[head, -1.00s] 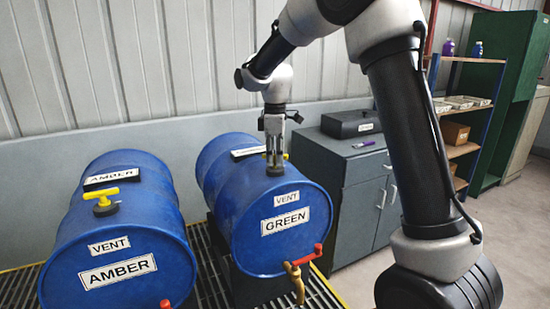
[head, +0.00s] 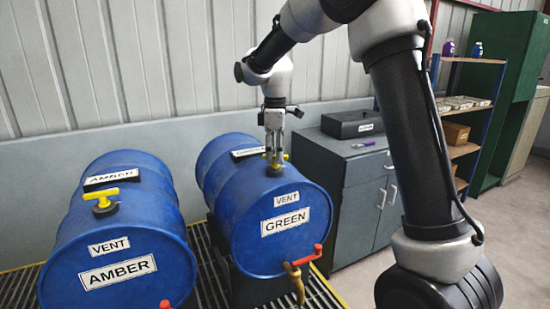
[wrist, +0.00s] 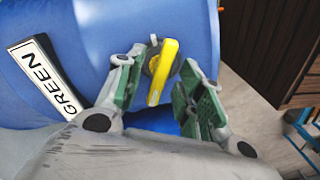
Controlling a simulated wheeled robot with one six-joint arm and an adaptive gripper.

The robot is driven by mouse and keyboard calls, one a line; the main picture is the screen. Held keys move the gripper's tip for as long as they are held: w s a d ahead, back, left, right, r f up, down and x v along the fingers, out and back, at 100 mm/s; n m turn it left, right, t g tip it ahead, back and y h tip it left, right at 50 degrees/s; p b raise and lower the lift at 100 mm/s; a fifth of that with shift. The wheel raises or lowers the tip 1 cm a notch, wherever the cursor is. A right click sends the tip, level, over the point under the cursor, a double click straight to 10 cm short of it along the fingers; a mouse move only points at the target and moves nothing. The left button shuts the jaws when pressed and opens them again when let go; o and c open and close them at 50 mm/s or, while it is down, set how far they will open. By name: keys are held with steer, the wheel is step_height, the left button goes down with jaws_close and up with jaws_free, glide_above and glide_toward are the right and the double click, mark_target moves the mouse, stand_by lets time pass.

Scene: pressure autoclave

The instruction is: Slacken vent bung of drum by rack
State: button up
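The blue drum labelled GREEN (head: 238,218) lies on its side, right of the blue drum labelled AMBER (head: 92,262). Its vent bung has a yellow bar handle (wrist: 163,72) on a dark round base on top of the drum. My gripper (head: 274,164) points down over this bung. In the wrist view my gripper (wrist: 160,98) is open, with one green-padded finger on each side of the yellow handle and gaps visible. In the head view the fingers partly hide the bung.
The AMBER drum has its own yellow vent handle (head: 103,201). A red-handled tap (head: 300,268) sticks out from the GREEN drum's front. A grey cabinet (head: 345,205) stands close to its right, with a shelf rack (head: 470,125) beyond. Both drums rest over a grating (head: 215,275).

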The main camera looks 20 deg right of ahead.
mark_target(275, 157)
step_height(275, 157, up, 10)
steer(key=shift+r, duration=0.15)
stand_by(0.3)
